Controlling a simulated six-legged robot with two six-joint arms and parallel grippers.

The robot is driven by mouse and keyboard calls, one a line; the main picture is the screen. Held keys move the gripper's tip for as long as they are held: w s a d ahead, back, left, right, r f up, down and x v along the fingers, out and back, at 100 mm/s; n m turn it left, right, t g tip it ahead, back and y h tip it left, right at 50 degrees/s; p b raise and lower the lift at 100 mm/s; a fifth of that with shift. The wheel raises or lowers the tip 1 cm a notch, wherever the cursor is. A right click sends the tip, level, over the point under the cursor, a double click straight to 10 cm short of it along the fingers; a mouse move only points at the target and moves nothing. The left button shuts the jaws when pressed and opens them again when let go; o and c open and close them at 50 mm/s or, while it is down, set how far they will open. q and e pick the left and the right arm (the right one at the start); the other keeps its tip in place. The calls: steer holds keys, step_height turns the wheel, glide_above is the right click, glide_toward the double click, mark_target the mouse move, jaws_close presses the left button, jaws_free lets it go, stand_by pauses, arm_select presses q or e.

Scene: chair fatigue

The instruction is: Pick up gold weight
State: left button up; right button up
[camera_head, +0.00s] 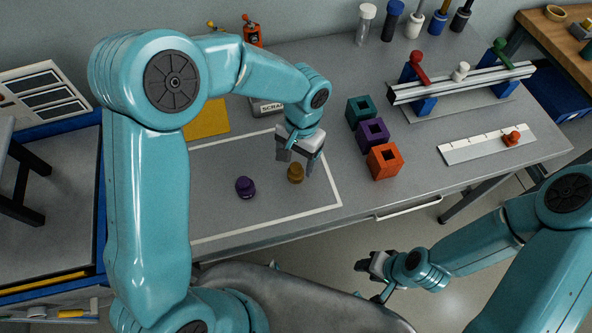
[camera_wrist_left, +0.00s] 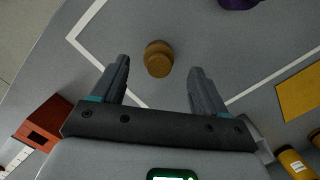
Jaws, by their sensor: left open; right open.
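The gold weight (camera_head: 295,172) stands on the grey table inside a white outlined area. In the left wrist view the gold weight (camera_wrist_left: 158,58) lies ahead of the fingertips, roughly centred between them. My left gripper (camera_head: 296,160) is open and empty, just above and beside the weight in the head view; in the wrist view its two fingers (camera_wrist_left: 160,76) are spread wide. A purple weight (camera_head: 245,187) stands to the left of the gold one. My right gripper (camera_head: 364,276) is off the table's front edge, over the floor, and holds nothing visible.
Teal (camera_head: 360,111), purple (camera_head: 373,133) and orange (camera_head: 384,161) square blocks with holes stand right of the outlined area. A yellow sheet (camera_head: 206,119) lies behind-left. A rail fixture (camera_head: 462,80) and a white ruler plate (camera_head: 487,145) are further right.

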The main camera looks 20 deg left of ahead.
mark_target(296, 167)
arm_select(q)
steer(key=f, duration=0.2)
steer(key=s+f, duration=0.1)
steer(key=f, duration=0.1)
steer(key=shift+f+p, duration=0.3)
steer(key=shift+f, duration=0.1)
steer(key=shift+c, duration=0.7)
steer(key=shift+w, duration=0.1)
steer(key=c, duration=1)
steer(key=shift+c, duration=1.1)
steer(key=shift+r, duration=0.1)
